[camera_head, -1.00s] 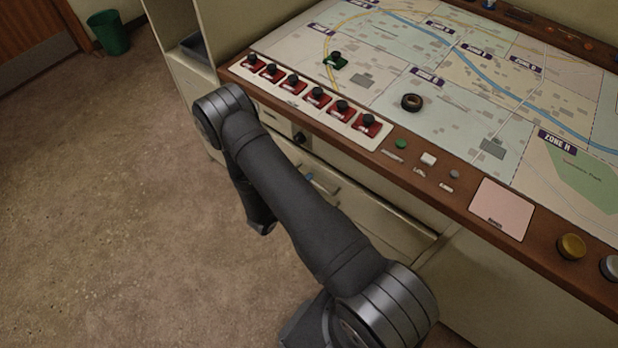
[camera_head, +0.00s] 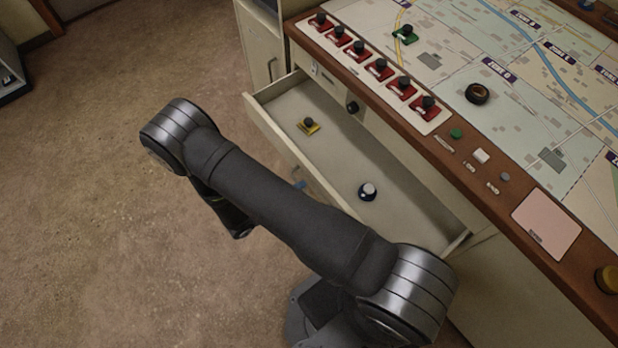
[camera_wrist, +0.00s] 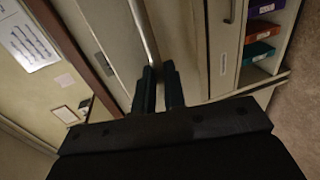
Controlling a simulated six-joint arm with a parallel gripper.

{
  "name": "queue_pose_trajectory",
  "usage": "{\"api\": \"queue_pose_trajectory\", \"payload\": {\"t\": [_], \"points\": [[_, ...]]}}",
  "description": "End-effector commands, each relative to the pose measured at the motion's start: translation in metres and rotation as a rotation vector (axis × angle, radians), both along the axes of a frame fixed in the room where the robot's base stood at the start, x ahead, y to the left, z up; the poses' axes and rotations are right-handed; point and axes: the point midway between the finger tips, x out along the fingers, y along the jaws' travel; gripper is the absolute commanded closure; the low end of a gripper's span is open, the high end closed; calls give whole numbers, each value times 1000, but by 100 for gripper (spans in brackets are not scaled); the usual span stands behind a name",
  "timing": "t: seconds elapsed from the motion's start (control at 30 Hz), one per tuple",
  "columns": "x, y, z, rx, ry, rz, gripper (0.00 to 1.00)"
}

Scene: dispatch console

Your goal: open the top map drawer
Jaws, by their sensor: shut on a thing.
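The top map drawer (camera_head: 262,119) stands pulled well out from under the console, and its pale inside shows. In it lie a yellow piece with a black knob (camera_head: 309,126) and a dark round piece with a white top (camera_head: 367,191). My gripper (camera_wrist: 161,88) is shut on the drawer's metal bar handle (camera_wrist: 142,32) in the wrist view. In the head view my arm hides the handle, most of the gripper and part of the drawer front.
The console's wooden edge (camera_head: 404,114) runs above the drawer, with a row of red pieces (camera_head: 378,69) on a pale strip. The map (camera_head: 520,110) lies behind. A shelf with coloured binders (camera_wrist: 259,50) shows in the wrist view.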

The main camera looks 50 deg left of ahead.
Motion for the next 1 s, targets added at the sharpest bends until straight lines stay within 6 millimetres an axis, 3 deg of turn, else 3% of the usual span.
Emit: {"api": "queue_pose_trajectory", "payload": {"t": [0.2, 0.57, 0.6, 0.67, 1.0], "points": [[-11, 0, 0, -1, 0, -1, 100], [-11, 0, 0, -1, 0, -2, 100], [-11, 0, 0, -1, 0, -2, 82], [-11, 0, 0, -1, 0, -1, 70], [-13, 0, 1, 0, 0, 0, 69]]}}
